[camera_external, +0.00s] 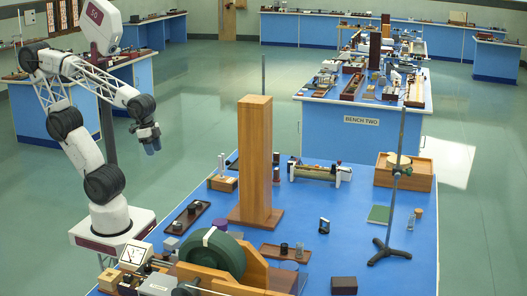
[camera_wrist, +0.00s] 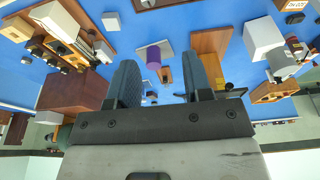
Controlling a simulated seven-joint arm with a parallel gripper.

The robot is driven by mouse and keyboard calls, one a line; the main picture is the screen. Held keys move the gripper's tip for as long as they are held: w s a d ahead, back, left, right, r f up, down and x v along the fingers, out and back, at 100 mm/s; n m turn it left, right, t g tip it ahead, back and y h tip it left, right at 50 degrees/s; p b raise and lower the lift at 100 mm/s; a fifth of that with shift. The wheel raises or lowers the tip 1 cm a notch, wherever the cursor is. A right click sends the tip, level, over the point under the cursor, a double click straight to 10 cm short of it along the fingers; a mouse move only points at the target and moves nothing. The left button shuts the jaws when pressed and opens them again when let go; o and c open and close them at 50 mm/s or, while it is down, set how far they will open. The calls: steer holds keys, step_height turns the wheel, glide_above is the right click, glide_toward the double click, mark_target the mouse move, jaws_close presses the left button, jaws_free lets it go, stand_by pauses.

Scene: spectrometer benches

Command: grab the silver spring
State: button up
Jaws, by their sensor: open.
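I cannot make out a silver spring for certain in either view; small parts on the bench are too small to tell apart. My gripper (camera_external: 151,146) hangs pointing down at the left, above and beyond the left edge of the near blue bench (camera_external: 345,190). In the wrist view my gripper (camera_wrist: 164,72) has its two blue-grey fingers well apart, with nothing held between them. A purple cylinder (camera_wrist: 153,56) by a grey plate shows in the gap, on the blue bench top farther off.
A tall wooden column (camera_external: 255,155) stands on the near bench. A large green wheel (camera_external: 212,255) is at its front, and a thin metal stand (camera_external: 398,180) rises at the right. A wooden box (camera_external: 405,174) sits at the back right.

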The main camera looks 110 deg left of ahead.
steer(key=shift+r, duration=0.15)
steer(key=w+d+r+m, duration=0.1)
steer(key=w+r+m, duration=0.3)
steer(key=w+r, duration=0.95)
steer(key=m+g, duration=0.3)
steer(key=m, duration=0.8)
glide_above(299, 245)
step_height(299, 245, down, 36)
steer(key=shift+r, duration=0.1)
